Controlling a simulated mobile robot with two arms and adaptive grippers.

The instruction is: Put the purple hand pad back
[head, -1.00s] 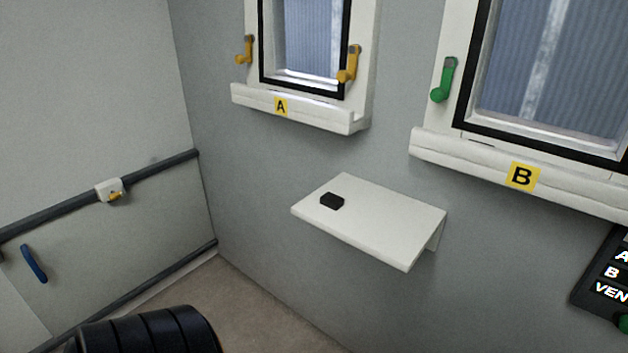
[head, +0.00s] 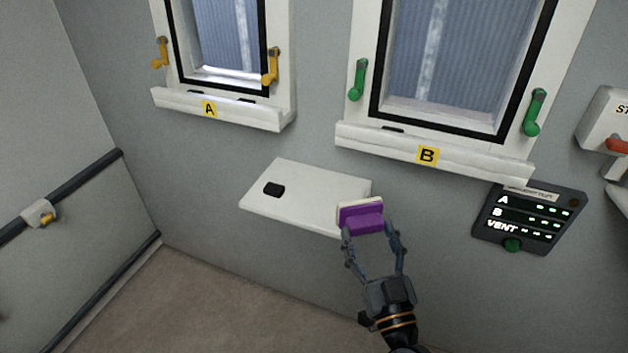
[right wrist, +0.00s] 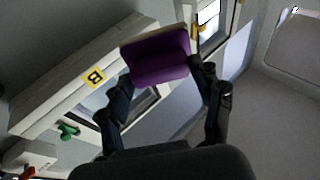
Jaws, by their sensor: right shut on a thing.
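The purple hand pad (head: 362,221) has a purple body and a pale face. My right gripper (head: 370,238) is shut on it and holds it at the right front corner of the white wall shelf (head: 318,197) in the head view. I cannot tell whether the pad touches the shelf. In the right wrist view the pad (right wrist: 160,62) sits between the two fingertips of my right gripper (right wrist: 163,80). A small black block (head: 274,190) lies on the left part of the shelf. My left gripper is not in view.
Window A (head: 219,38) with yellow handles and window B (head: 455,60) with green handles are above the shelf. A black panel (head: 529,219) with lit labels is at the right. The shelf's middle is clear. A rail (head: 80,180) runs along the left wall.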

